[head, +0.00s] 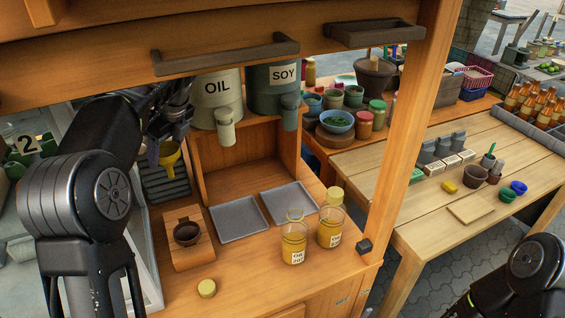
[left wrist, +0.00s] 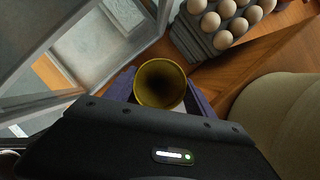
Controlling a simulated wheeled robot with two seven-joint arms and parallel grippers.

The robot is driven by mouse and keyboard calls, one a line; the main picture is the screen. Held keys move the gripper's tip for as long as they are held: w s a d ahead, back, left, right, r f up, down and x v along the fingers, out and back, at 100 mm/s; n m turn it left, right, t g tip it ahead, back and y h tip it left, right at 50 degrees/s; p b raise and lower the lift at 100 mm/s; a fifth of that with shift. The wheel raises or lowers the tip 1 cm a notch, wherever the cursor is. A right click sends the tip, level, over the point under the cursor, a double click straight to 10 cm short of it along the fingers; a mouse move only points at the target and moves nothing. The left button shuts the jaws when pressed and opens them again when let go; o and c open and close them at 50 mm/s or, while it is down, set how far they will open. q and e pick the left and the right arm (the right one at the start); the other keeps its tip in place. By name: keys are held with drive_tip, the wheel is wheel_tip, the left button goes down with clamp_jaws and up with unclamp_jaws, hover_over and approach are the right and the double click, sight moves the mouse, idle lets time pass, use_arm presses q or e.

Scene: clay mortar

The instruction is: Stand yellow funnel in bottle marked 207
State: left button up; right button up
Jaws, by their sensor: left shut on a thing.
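The yellow funnel (head: 170,153) is held by my left gripper (head: 163,150) at the left of the wooden stall, above a dark ribbed rack. In the left wrist view the funnel (left wrist: 160,84) shows its round open mouth between the purple fingers of the left gripper (left wrist: 160,90), which is shut on it. Two glass containers with yellow contents, a left one (head: 293,245) and a right one (head: 330,227), stand at the counter's front right. Their labels are too small to read surely, and I cannot make out a 207. My right gripper is out of view.
A yellow lid (head: 207,289) lies in front. Eggs (left wrist: 228,18) fill a grey tray.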

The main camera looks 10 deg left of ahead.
use_arm(q)
drive_tip(key=shift+s+f, duration=0.15)
drive_tip(key=shift+d+f, duration=0.2)
drive_tip(key=shift+d, duration=0.15)
drive_tip(key=s+d+f+n+g, duration=0.1)
drive_tip(key=s+d+f+n, duration=0.2)
drive_tip(key=d, duration=0.4)
drive_tip(key=s+d+f+n+g, duration=0.1)
drive_tip(key=s+d+f+n, duration=0.2)
drive_tip(key=d, duration=0.5)
drive_tip(key=s+d+f+n+g+h, duration=0.1)
drive_tip(key=s+d+f+n, duration=0.2)
drive_tip(key=d, duration=0.4)
wheel_tip(320, 180, down, 3)
drive_tip(key=shift+d+r+n+g, duration=0.15)
drive_tip(key=shift+d+n+g, duration=0.25)
drive_tip(key=shift+n, duration=0.1)
